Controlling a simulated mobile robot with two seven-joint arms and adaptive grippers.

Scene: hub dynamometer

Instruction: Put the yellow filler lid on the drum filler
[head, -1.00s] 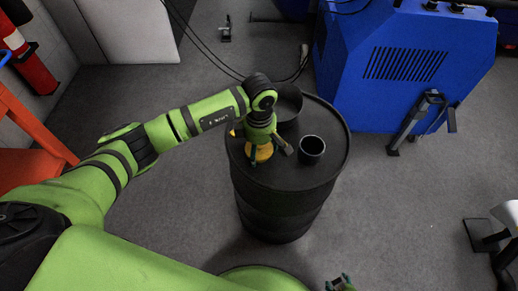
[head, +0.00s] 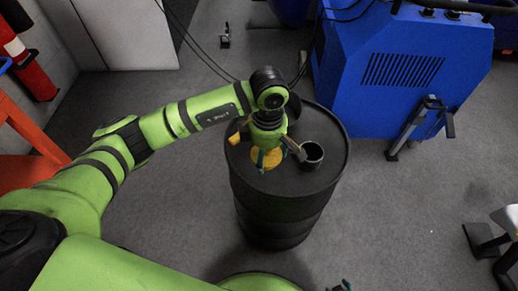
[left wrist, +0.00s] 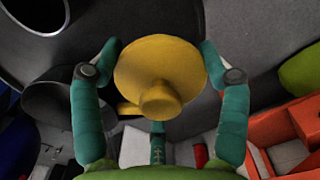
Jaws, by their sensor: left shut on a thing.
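The yellow filler lid (head: 267,159) is a round disc with a knob, and shows large in the left wrist view (left wrist: 160,68). My left gripper (head: 268,150) is shut on the lid, with teal fingers around it. It holds the lid over the left part of the black drum's top (head: 290,182). An open black round neck (head: 312,158), which looks like the drum filler, stands upright to the right of the lid, apart from it. Its rim also shows at top left in the left wrist view (left wrist: 62,22). Fingertips of my right gripper (head: 342,286) just show at the bottom edge.
A larger dark round vessel (head: 294,103) on the drum's back is partly hidden by my arm. A small yellow piece (head: 234,138) shows left of the gripper. A blue cabinet (head: 400,75) stands behind right. An orange frame (head: 25,140) stands left.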

